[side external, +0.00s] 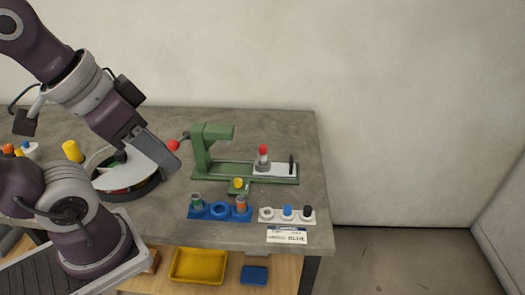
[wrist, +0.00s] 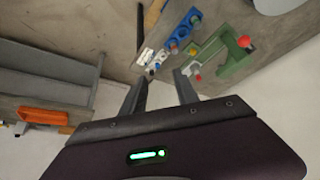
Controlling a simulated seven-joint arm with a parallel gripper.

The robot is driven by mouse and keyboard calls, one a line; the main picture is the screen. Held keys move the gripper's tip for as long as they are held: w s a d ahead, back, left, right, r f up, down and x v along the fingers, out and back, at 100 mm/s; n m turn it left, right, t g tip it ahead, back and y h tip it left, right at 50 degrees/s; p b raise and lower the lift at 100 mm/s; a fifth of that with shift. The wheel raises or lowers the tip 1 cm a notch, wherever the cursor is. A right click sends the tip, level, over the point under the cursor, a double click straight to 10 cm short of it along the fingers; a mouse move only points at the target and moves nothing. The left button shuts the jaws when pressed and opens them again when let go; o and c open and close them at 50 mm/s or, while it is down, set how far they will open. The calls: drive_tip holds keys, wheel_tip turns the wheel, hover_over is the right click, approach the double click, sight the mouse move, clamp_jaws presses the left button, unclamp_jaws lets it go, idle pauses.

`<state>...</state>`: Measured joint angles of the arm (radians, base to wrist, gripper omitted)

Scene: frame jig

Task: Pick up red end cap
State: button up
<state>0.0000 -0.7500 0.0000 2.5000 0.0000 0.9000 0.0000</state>
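The red end cap (side external: 263,149) sits on top of a short upright grey and white stack on the white plate of the green jig (side external: 208,160). In the wrist view the small red cap (wrist: 197,77) shows just right of the right finger's tip, by the jig (wrist: 232,62). My gripper (side external: 172,166) is left of the jig in the side view, apart from the cap. In the wrist view its two fingers (wrist: 160,80) are spread with nothing between them, so it is open and empty.
A red ball knob (side external: 173,145) on a lever stands left of the jig. A blue holder (side external: 221,211) with coloured pieces and a white holder (side external: 277,214) with blue and black pieces lie in front. A round tray (side external: 152,187) is left. Yellow (side external: 199,265) and blue bins are below the tabletop.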

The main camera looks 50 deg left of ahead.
drive_tip(key=shift+o, duration=1.2)
